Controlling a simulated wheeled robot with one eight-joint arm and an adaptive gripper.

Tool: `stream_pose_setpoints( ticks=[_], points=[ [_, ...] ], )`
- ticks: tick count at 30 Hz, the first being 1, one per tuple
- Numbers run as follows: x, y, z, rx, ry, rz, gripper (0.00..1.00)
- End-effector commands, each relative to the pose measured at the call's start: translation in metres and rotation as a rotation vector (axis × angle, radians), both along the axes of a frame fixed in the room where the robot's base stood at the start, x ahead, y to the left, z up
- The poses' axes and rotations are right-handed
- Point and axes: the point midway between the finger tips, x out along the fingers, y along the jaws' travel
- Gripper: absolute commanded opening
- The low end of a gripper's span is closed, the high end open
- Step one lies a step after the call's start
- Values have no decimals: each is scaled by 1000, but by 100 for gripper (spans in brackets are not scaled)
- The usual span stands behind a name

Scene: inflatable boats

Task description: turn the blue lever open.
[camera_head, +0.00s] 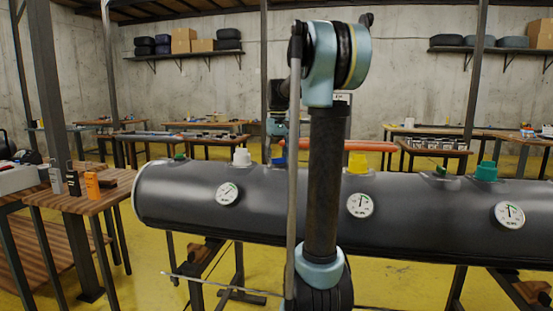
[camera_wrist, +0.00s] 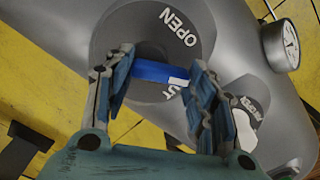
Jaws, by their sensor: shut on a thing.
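The blue lever (camera_wrist: 158,71) lies across a round dark dial plate (camera_wrist: 185,50) on a large grey cylindrical tube. White "OPEN" lettering is printed on the plate above the lever, and a second marking is mostly hidden by a finger. My gripper (camera_wrist: 160,73) is shut on the blue lever, with one finger at each end of it. The lever has a white patch near its right end.
The tube carries a white cap (camera_head: 241,157), a yellow cap (camera_head: 358,163), a green cap (camera_head: 486,171) and pressure gauges (camera_head: 360,205). Shelves and more tables line the back.

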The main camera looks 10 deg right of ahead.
Motion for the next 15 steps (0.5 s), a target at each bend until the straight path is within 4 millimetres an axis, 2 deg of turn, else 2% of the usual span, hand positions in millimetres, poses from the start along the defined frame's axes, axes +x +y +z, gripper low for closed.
stream_pose_setpoints(
  ticks=[15],
  points=[
    [-7,-3,0,0,0,488,28]
  ],
)
